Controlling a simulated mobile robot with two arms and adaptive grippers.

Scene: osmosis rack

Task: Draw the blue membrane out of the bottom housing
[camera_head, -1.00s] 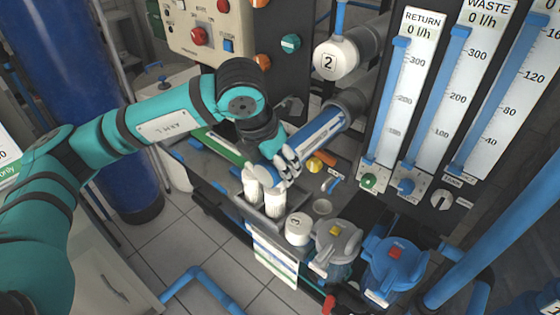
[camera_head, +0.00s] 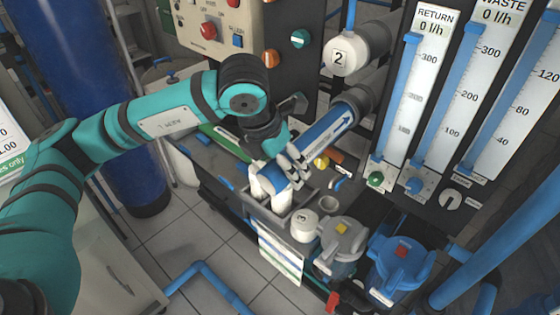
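The blue membrane (camera_head: 325,135) is a long blue tube with a white arrow stripe. Its upper right end is inside the open grey bottom housing (camera_head: 352,97), below the housing capped "2". Most of its visible length sticks out toward the lower left, tilted down. My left gripper (camera_head: 287,168) is at the membrane's outer, lower left end, with its fingers closed around it. The fingers hide part of the tube there. My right gripper is not in view.
Just below the membrane's outer end, white cylinders (camera_head: 280,201) stand in a grey tray. A white cap marked "3" (camera_head: 303,226), a grey filter head (camera_head: 341,237) and a blue one (camera_head: 398,260) stand nearby. The flowmeter panel (camera_head: 405,150) rises at right; a control box (camera_head: 222,25) is behind.

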